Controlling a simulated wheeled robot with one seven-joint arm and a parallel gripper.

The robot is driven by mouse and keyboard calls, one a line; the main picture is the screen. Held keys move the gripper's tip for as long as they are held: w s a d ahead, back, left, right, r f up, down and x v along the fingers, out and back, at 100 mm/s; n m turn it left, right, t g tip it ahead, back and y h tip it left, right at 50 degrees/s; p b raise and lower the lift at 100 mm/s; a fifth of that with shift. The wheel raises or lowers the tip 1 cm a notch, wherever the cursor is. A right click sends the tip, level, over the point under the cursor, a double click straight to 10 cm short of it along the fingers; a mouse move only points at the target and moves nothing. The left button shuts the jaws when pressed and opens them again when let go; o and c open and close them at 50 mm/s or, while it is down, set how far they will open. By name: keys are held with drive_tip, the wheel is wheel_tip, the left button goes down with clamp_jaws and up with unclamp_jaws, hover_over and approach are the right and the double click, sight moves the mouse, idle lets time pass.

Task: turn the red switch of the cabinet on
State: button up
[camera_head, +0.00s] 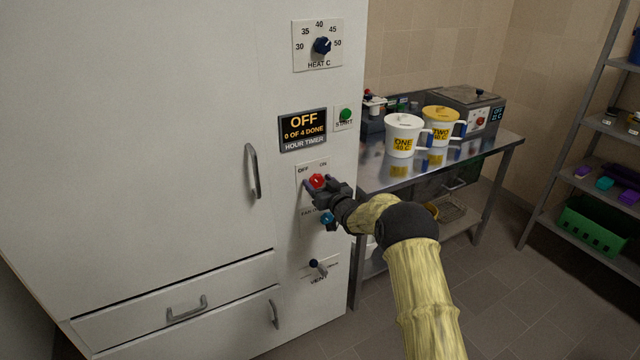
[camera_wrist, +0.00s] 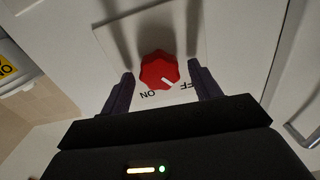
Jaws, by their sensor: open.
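The red switch (camera_head: 317,181) is a round knob on a pale plate on the cabinet's front panel, with OFF at left and ON at right in the head view. In the wrist view the red switch (camera_wrist: 159,70) shows a white pointer mark directed toward the OFF lettering. My gripper (camera_head: 315,186) is at the switch plate. In the wrist view my gripper (camera_wrist: 163,78) is open, with one dark finger on each side of the knob and a visible gap on both sides. The cabinet (camera_head: 150,130) is white; its display (camera_head: 303,130) reads OFF, 0 OF 4 DONE.
A teal knob (camera_head: 327,219) and VENT lever (camera_head: 318,267) are below. A cabinet handle (camera_head: 252,171) juts out at left. A steel table (camera_head: 470,150) with two mugs stands at right.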

drive_tip(key=c, duration=1)
drive_tip(key=shift+m, duration=0.4)
drive_tip(key=m, duration=0.6)
drive_tip(key=shift+w+d+b, duration=0.1)
drive_tip(key=shift+d+b, duration=0.1)
drive_tip(key=shift+b, duration=0.15)
drive_tip(key=m, duration=0.3)
drive_tip(key=shift+f+m+b, duration=0.15)
drive_tip(key=shift+m+b, duration=0.15)
drive_tip(key=shift+m, duration=0.1)
drive_tip(key=shift+m+b, duration=0.45)
drive_tip(key=shift+m, duration=1.25)
